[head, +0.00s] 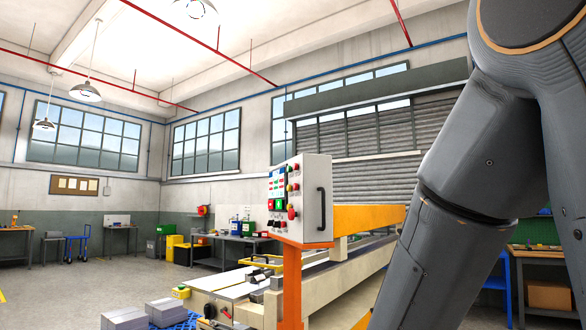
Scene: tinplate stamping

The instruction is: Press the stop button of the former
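The former's control box (317,200) is a light grey cabinet on an orange post (292,285), near the middle of the head view. Its button face is turned to the left and seen at a slant. It carries a small screen with green and red fields, several small buttons, and a large red mushroom button (292,212) at the lower right of the face. A smaller red button (271,205) sits to its left. Labels are too small to read. The machine bed (240,284) stretches behind the post. My gripper is out of view; only my arm shows at the right.
Wrapped grey stacks (165,311) on a blue pallet stand at the bottom left of the machine. A bench (262,238) with cans stands behind. Open floor (90,280) lies to the left. The box's black side handle (321,208) faces my arm.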

